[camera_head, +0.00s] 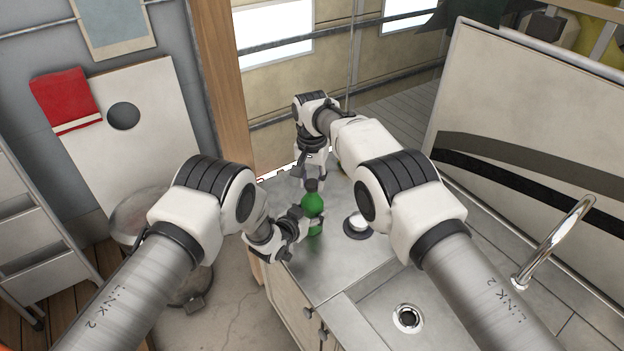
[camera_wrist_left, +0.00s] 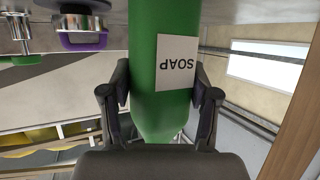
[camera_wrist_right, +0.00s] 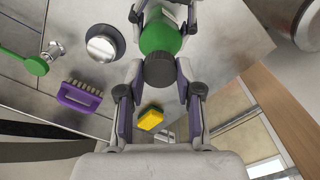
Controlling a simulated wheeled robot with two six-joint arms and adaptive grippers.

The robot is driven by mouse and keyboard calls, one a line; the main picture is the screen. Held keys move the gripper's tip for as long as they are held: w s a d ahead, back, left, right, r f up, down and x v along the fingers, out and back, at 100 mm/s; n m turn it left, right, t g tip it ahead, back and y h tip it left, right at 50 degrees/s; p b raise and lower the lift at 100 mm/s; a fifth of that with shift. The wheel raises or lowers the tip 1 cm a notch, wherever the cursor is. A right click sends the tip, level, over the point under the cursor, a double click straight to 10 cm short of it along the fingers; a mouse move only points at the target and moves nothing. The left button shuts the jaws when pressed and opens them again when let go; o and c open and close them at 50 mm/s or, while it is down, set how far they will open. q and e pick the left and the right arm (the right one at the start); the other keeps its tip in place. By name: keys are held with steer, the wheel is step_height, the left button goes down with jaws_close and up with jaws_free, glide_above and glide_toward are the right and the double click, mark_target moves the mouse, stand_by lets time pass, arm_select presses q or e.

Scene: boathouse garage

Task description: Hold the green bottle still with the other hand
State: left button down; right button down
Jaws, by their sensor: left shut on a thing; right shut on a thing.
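The green bottle (camera_head: 313,207) stands upright at the left edge of the steel counter, with a dark cap (camera_wrist_right: 160,69) on top. A white label reading SOAP (camera_wrist_left: 178,62) shows in the left wrist view. My left gripper (camera_head: 307,226) is shut on the bottle's body from the side, a finger on each side of it (camera_wrist_left: 160,92). My right gripper (camera_head: 311,181) comes down from above and is shut on the dark cap, its fingers on both sides in the right wrist view (camera_wrist_right: 158,85). The fingers partly hide the cap in the head view.
A round metal-topped thing on a dark base (camera_head: 357,226) stands just right of the bottle. The right wrist view shows a purple brush (camera_wrist_right: 80,97), a yellow sponge (camera_wrist_right: 151,117) and a green-ended tool (camera_wrist_right: 37,66). A sink (camera_head: 380,300) with a faucet (camera_head: 550,245) is at the right.

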arm_select(q)
steer(key=shift+s+f, duration=0.2)
steer(key=shift+f, duration=0.2)
arm_select(e)
steer(key=n, duration=0.6)
steer(key=shift+s+f, duration=0.15)
steer(key=n, duration=2.6)
steer(key=shift+w+n, duration=0.2)
steer(key=shift+n, duration=0.2)
steer(key=shift+r, duration=0.3)
